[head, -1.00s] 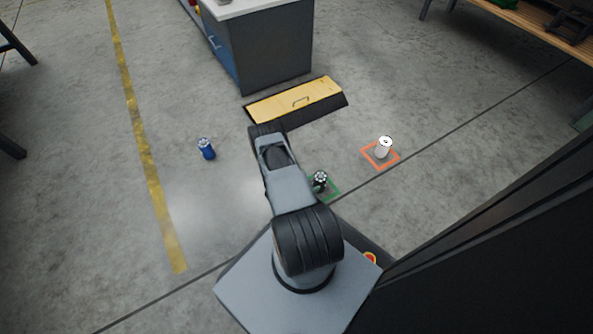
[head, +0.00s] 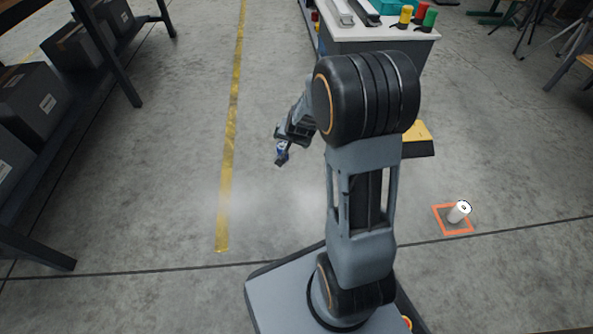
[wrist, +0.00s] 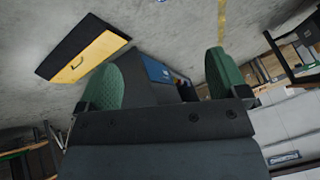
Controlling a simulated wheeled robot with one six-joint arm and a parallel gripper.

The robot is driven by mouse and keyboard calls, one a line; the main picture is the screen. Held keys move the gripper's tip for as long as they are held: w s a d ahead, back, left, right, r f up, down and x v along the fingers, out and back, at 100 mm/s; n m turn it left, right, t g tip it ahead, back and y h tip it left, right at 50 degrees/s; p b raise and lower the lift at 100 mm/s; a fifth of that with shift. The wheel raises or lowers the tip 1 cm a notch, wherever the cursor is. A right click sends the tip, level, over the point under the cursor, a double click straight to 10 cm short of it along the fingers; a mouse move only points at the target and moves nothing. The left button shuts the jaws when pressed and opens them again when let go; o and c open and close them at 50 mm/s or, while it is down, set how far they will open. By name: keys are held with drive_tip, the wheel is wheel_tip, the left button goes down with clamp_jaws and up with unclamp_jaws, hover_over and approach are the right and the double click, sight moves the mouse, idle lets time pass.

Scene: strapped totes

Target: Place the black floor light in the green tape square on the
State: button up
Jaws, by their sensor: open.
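The black floor light and the green tape square are not visible now; my arm stands over the part of the floor where they showed earlier. My gripper (head: 281,157) is open above the floor, left of my arm, with its dark fingers hanging down. In the wrist view its two green pads stand wide apart with nothing held between them (wrist: 163,72). A blue floor light (head: 282,146) shows partly behind the gripper. A white floor light (head: 460,210) stands upright within the orange tape square (head: 454,232) at right.
A yellow-topped dark box (wrist: 88,54) lies on the floor; my arm partly hides it in the head view. A workbench (head: 430,38) stands beyond it. A shelf with dark totes (head: 28,112) is at left. Floor around the yellow line (head: 229,150) is clear.

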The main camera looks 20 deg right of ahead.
drive_tip(key=s+a+r+n+g, duration=0.1)
drive_tip(key=s+a+r+n, duration=0.1)
drive_tip(key=s, duration=0.5)
drive_tip(key=s+a+r+n+g, duration=0.1)
drive_tip(key=s+a+r+n, duration=0.2)
drive_tip(key=s+r, duration=0.2)
drive_tip(key=s+a+r+n+g, duration=0.1)
drive_tip(key=s+r, duration=0.3)
drive_tip(key=s, duration=0.4)
drive_tip(key=shift+s+a+n+g+y, duration=0.3)
drive_tip(key=shift+s+a+n+g, duration=0.1)
drive_tip(key=shift+a+n, duration=0.45)
drive_tip(key=shift+r, duration=0.1)
